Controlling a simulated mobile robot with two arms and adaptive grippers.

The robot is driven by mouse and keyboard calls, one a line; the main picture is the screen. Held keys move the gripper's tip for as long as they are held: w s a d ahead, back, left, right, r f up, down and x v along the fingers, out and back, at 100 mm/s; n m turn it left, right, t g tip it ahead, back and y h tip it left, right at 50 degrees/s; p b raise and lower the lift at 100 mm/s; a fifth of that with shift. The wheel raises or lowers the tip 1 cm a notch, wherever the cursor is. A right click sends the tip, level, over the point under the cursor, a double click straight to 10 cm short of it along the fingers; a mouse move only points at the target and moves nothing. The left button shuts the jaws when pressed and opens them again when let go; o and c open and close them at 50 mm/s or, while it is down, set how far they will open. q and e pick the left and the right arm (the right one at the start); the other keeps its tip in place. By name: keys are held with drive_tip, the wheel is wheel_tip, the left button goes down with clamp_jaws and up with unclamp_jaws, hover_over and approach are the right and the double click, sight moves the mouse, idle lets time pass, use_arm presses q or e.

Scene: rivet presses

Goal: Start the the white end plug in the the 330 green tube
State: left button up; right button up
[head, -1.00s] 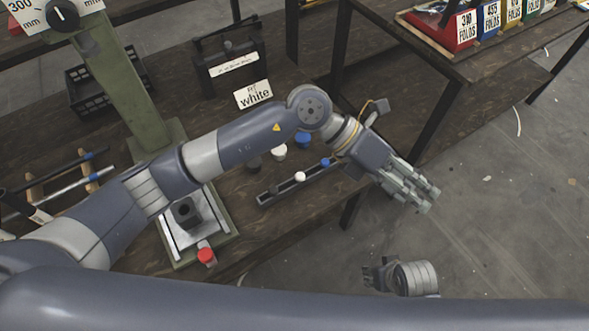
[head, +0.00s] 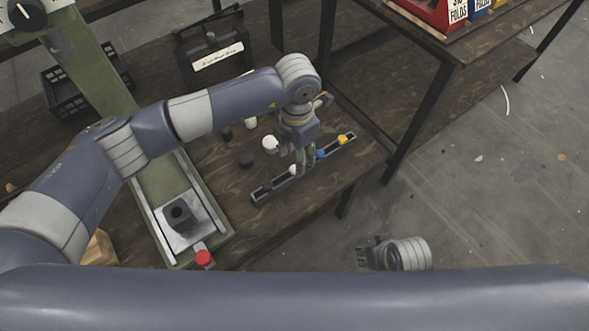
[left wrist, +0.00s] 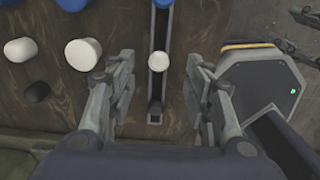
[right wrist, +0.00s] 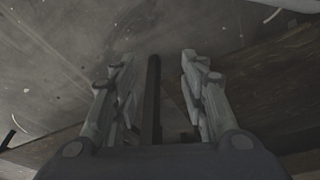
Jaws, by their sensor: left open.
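The white end plug (head: 293,169) sits in a narrow dark rack (head: 278,184) on the wooden bench. The plug also shows in the left wrist view (left wrist: 159,61), between my left fingers. My left gripper (head: 304,168) is open, pointing down over the rack, with its fingers (left wrist: 158,72) on either side of the plug and apart from it. My right gripper (head: 364,256) is beyond the bench's front edge; in the right wrist view its fingers (right wrist: 155,75) are open and empty. I cannot make out a green tube in any current view.
Blue (head: 320,154) and yellow (head: 342,139) plugs share the rack. Larger white (head: 270,143) and black (head: 246,158) round pieces stand behind it. The green press (head: 160,190) with a red knob (head: 203,258) stands left. A dark bin (head: 212,58) stands at the back.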

use_arm(q)
wheel_tip(320, 180, down, 5)
drive_tip(key=shift+a+r+b, duration=0.1)
drive_tip(key=shift+a+b, duration=0.05)
drive_tip(key=shift+b, duration=0.2)
use_arm(e)
wheel_tip(320, 180, up, 2)
drive_tip(key=shift+d+r, duration=0.1)
drive_tip(key=shift+r, duration=0.15)
use_arm(q)
drive_tip(key=c, duration=0.8)
